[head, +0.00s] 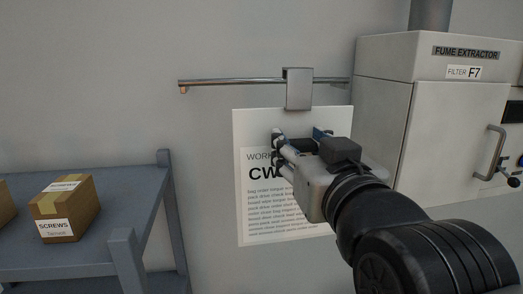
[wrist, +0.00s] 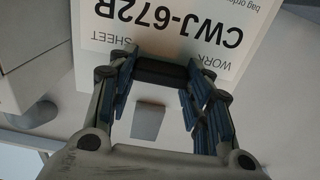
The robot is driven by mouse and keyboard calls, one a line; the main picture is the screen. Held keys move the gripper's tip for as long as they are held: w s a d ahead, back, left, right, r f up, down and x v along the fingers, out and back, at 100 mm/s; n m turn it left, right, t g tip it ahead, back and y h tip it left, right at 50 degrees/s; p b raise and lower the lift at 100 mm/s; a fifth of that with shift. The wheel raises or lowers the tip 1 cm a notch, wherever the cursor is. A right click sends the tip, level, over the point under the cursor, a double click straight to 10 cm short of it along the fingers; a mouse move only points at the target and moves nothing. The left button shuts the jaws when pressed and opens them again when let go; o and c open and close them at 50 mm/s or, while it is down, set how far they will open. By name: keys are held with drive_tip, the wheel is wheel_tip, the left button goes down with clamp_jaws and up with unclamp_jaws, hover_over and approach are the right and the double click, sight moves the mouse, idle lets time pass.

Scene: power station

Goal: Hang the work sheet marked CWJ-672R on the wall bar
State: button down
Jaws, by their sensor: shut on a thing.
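The white work sheet (head: 285,222) hangs upright against the grey wall in the head view. The wrist view shows its mark CWJ-672R upside down on the sheet (wrist: 170,20). A grey metal hook (head: 298,88) rises from its top edge and overlaps the wall bar (head: 225,82); I cannot tell whether it bears on the bar. My gripper (head: 300,136) is in front of the sheet's upper part and hides some of its print. In the wrist view my gripper (wrist: 160,76) is shut on a dark crosspiece (wrist: 160,71) at the sheet.
The white fume extractor (head: 430,125) stands close at the right, by the bar's right end. A blue-grey table (head: 95,228) at the left bears a cardboard box marked SCREWS (head: 65,208). The bar's left part is bare.

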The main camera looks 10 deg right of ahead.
drive_tip(key=shift+w+a, duration=0.15)
drive_tip(key=shift+w, duration=0.45)
drive_tip(key=w+f+p, duration=0.2)
drive_tip(key=w+p, duration=0.3)
drive_tip(key=w, duration=1.3)
drive_tip(key=shift+w, duration=0.25)
idle(0.3)
